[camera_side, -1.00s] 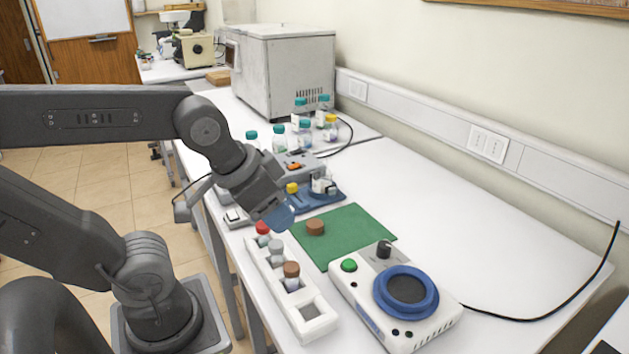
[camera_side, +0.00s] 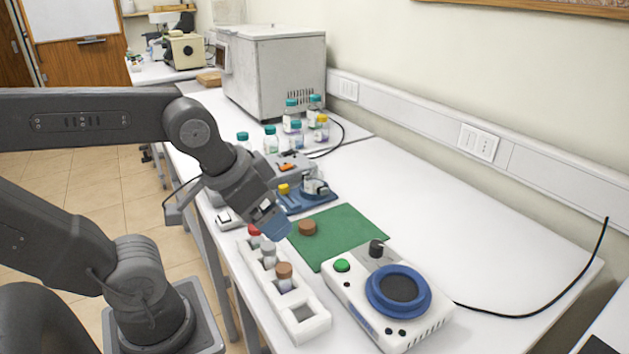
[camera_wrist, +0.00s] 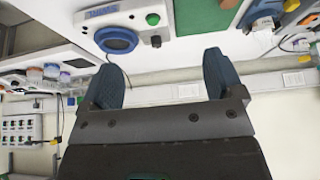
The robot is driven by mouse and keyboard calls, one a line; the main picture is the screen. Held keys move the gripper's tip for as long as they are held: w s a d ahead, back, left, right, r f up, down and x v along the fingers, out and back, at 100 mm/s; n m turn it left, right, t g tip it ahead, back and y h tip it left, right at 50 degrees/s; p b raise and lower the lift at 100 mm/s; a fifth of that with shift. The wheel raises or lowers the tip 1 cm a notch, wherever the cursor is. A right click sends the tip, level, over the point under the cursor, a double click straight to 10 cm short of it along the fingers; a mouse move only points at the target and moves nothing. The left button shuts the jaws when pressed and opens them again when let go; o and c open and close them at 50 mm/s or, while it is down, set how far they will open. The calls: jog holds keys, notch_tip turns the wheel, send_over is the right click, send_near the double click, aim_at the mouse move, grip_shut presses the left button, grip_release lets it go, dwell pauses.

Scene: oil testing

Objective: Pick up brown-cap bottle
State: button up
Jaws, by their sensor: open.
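The brown-cap bottle (camera_side: 285,279) stands upright in a white rack (camera_side: 312,327), in the side view. A grey-cap bottle (camera_side: 268,256) and a red-cap bottle (camera_side: 254,235) stand behind it, and the front slot is empty. My gripper (camera_side: 274,226) is above the rack's far end, tilted, behind and above the brown-cap bottle and apart from it. In the wrist view its two blue fingers (camera_wrist: 163,78) are spread wide with nothing between them. I cannot make out the brown-cap bottle in the wrist view.
A brown round piece (camera_side: 307,228) lies on the green mat (camera_side: 345,239) near my fingers. A white device with a blue ring (camera_side: 370,285) stands right of the rack. A blue-based device (camera_side: 300,201) and several teal-cap bottles (camera_side: 271,140) are behind.

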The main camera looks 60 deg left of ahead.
jog(key=w+a+r+n+g, duration=0.1)
jog(key=w+a+r+n, duration=0.3)
jog(key=w, duration=0.5)
jog(key=n+g+y, duration=0.1)
jog(key=n+g, duration=0.2)
jog(key=n, duration=0.2)
send_near(314, 162)
jog(key=f, duration=0.7)
jog(key=shift+w+a+f, duration=0.3)
jog(key=shift+w+a, duration=0.05)
jog(key=shift+w, duration=0.05)
jog(key=shift+w+a+f, duration=0.1)
jog(key=shift+w+f, duration=0.05)
jog(key=shift+f, duration=0.7)
jog(key=shift+w+a+f, duration=0.1)
jog(key=shift+w+f, duration=0.1)
jog(key=shift+f, duration=0.65)
jog(key=shift+w+a+f, duration=0.1)
jog(key=shift+w+f, duration=0.05)
jog(key=shift+f, duration=0.75)
jog(key=shift+c, duration=0.3)
jog(key=c, duration=1)
jog(key=shift+r, duration=0.1)
jog(key=shift+c, duration=0.2)
